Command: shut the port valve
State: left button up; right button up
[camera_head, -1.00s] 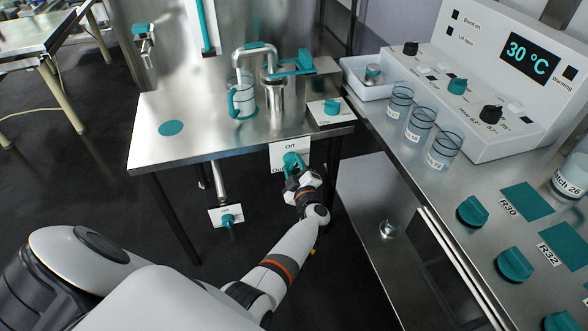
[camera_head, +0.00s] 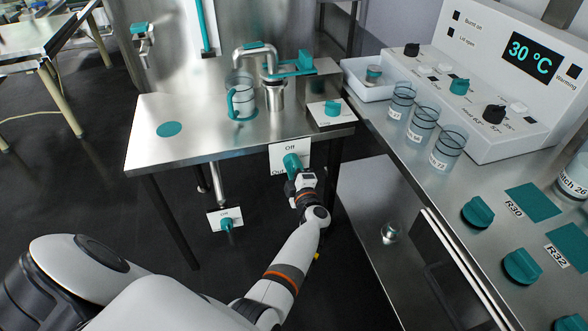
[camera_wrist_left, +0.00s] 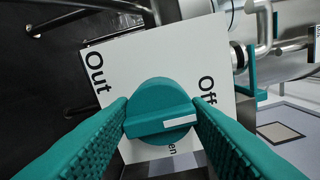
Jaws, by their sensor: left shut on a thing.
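A teal round knob with a raised bar (camera_head: 291,163) sits on a white plate (camera_head: 277,158) at the front edge of the steel table. The plate reads "Off" and "Out"; a third word ending in "en" is partly hidden. My left gripper (camera_head: 301,180) is at this knob. In the left wrist view the teal fingers (camera_wrist_left: 160,118) close on the two ends of the knob's bar (camera_wrist_left: 160,120). A white mark (camera_wrist_left: 181,121) on the bar lies at its right end, below "Off" and close to "en". My right gripper is not in view.
A second teal valve (camera_head: 227,224) with a small white label hangs lower, under the table (camera_head: 143,150). A jug (camera_head: 241,99) and metal tap (camera_head: 272,75) stand on the table. The control counter with jars (camera_head: 447,151) is close on the right of my arm.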

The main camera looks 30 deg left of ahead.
pick_arm(q)
jog(key=shift+s+f, duration=0.1)
jog(key=o, duration=0.8)
jog(key=shift+o, duration=0.8)
